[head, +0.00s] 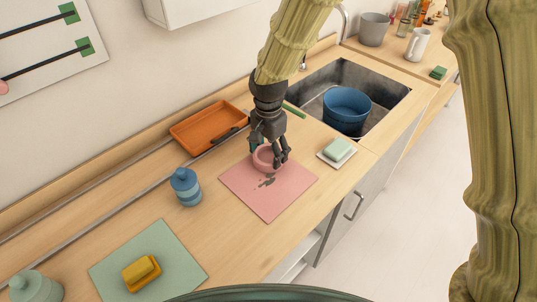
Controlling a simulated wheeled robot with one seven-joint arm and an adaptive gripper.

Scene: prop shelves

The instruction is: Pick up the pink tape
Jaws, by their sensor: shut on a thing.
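The pink tape (264,160) is a round pink ring on a pink mat (270,204) on the wooden counter. My gripper (269,155) reaches down from above and is shut on the tape, with dark fingers around it that hide part of the ring. The tape is at or just above the mat's back part; I cannot tell whether it touches. A small dark patch shows on the mat in front of it.
An orange tray (196,129) lies behind left. A blue jar (186,187) stands left of the mat. A soap on a white dish (337,150) sits right, by the sink with a blue pot (346,107). A green mat (190,262) with a yellow block (141,272) is front left.

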